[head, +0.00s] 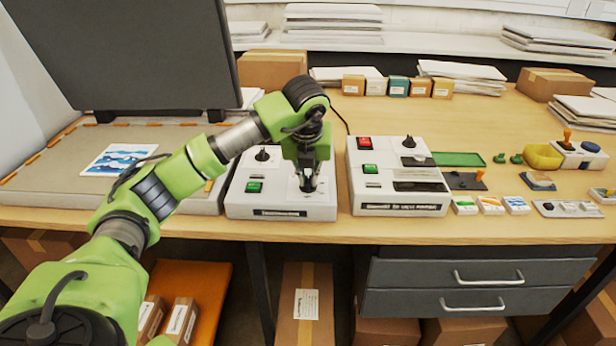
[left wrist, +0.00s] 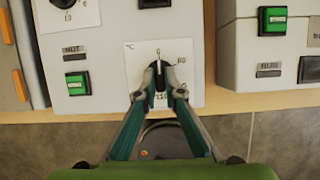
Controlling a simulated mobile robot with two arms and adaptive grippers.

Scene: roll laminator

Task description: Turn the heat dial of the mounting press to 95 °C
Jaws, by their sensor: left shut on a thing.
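The heat dial sits on a white scale plate marked °C on the grey control box (head: 282,212) beside the mounting press (head: 50,190). In the left wrist view the dark dial knob (left wrist: 158,80) is between my fingertips, and a pale line on it points roughly up to the top mark. Other scale numbers are partly hidden by the fingers. My left gripper (head: 308,187) points down over the right part of the box and is shut on the knob; it also shows in the left wrist view (left wrist: 159,84). My right gripper is not in view.
A second black knob (head: 263,155) and a green switch (head: 253,187) are on the same box, left of my gripper. Another grey control box (head: 395,180) with a red switch (head: 364,143) stands close on the right. The table's front edge is just ahead of both boxes.

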